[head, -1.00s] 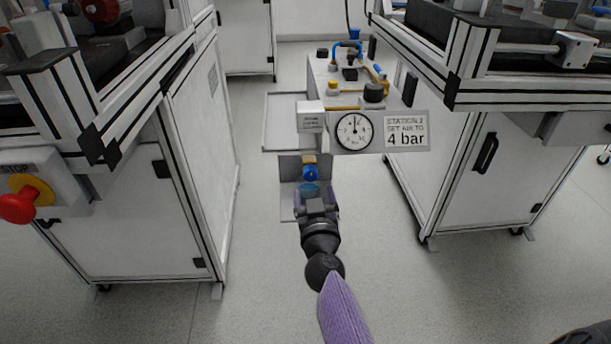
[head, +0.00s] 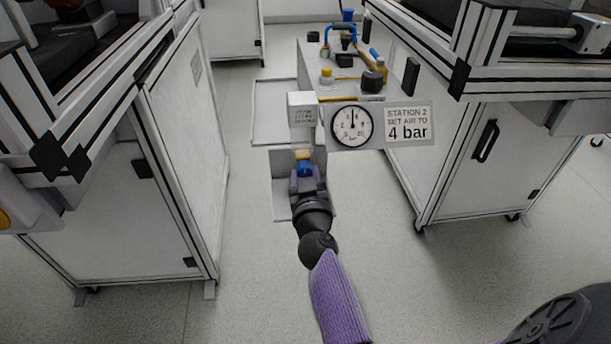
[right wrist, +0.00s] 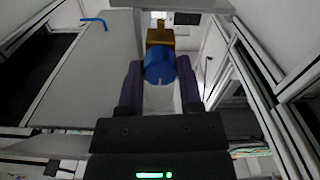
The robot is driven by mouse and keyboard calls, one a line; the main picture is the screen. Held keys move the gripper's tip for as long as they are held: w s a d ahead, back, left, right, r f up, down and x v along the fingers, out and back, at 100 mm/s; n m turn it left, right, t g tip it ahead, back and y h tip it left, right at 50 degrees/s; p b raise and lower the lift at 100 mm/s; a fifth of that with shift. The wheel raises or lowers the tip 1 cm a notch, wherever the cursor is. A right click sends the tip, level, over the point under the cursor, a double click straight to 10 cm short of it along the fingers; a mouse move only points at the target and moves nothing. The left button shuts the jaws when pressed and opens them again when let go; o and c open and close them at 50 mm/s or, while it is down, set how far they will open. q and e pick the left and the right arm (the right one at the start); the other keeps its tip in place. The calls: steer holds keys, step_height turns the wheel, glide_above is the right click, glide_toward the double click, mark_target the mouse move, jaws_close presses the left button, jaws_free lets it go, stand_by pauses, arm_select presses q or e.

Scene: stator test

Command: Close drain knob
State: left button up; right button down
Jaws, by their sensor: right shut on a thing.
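The blue drain knob (head: 305,170) sits below a brass fitting (head: 303,155), under the white box beside the gauge. In the right wrist view the knob (right wrist: 160,66) is a blue round piece with a light mark at its lower edge, in front of the brass fitting (right wrist: 160,36). My right gripper (head: 306,180) reaches up to the knob from below. Its two purple fingers (right wrist: 160,85) stand on either side of the knob and are shut on it. The knob's far side is hidden. My left gripper is not in view.
A pressure gauge (head: 351,126) and a sign (head: 407,123) reading "Station 2 set air to 4 bar" are mounted just right of the knob. White cabinets (head: 180,190) and (head: 470,165) stand on both sides. Open floor (head: 255,270) lies between them.

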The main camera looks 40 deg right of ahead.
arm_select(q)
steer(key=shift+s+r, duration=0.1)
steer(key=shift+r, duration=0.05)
arm_select(e)
steer(key=shift+m, duration=0.9)
steer(key=m+p, duration=0.1)
steer(key=m, duration=0.2)
steer(key=m+p, duration=0.1)
steer(key=m, duration=0.4)
steer(key=shift+a, duration=0.1)
steer(key=m, duration=0.3)
steer(key=shift+m, duration=0.3)
steer(key=m, duration=0.3)
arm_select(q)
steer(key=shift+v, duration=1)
arm_select(e)
steer(key=shift+m, duration=0.4)
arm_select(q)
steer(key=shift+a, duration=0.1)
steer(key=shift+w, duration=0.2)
